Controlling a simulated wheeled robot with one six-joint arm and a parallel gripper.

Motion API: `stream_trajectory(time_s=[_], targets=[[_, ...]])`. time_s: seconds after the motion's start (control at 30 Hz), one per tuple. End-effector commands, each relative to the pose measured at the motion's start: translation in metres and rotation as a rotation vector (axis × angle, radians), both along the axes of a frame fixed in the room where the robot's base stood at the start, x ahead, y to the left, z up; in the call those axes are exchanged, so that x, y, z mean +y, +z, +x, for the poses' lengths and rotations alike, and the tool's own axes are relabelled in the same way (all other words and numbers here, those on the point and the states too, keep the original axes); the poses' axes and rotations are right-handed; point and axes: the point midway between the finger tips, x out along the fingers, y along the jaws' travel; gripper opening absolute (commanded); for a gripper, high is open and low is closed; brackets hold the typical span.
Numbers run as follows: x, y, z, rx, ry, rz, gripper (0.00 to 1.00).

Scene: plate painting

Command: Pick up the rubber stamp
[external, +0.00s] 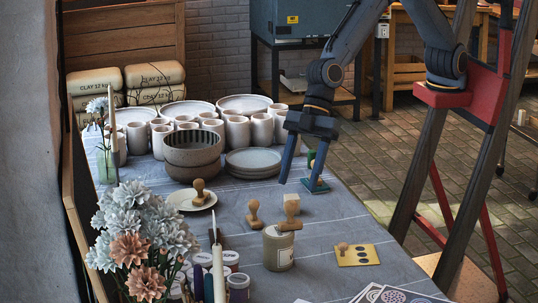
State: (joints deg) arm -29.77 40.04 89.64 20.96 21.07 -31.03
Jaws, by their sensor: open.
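Several wooden-handled stamps are in the external view, and I cannot tell which one the task means. One stamp (253,214) stands upright on the grey cloth, left of a pale wooden block (291,203). Another stamp (199,192) stands on a small cream plate (184,204). A wooden knob-like piece (289,224) sits on top of a cream jar (278,250). A small knob (343,246) is on a yellow card (357,255). My gripper (301,183) is open, pointing down, above and behind the block. A teal pad (316,186) lies by its right finger; what stands there is partly hidden.
Stacked bowls (192,150), plates (253,162) and several white cups (238,132) fill the back of the table. Flowers (140,240) and small paint jars (238,288) crowd the front left. The cloth right of the cream jar is mostly clear.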

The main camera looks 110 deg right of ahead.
Motion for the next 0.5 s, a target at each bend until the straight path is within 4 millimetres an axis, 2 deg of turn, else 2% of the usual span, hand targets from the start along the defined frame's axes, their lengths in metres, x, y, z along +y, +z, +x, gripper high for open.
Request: stream_trajectory(time_s=[0.03, 0.13, 0.5], targets=[[0.012, 0.001, 0.002, -0.011, 0.016, 0.005, 0.52], [0.025, 0.000, 0.005, -0.022, 0.030, 0.010, 0.52], [0.035, -0.024, 0.015, -0.022, 0.030, 0.010, 0.52]])
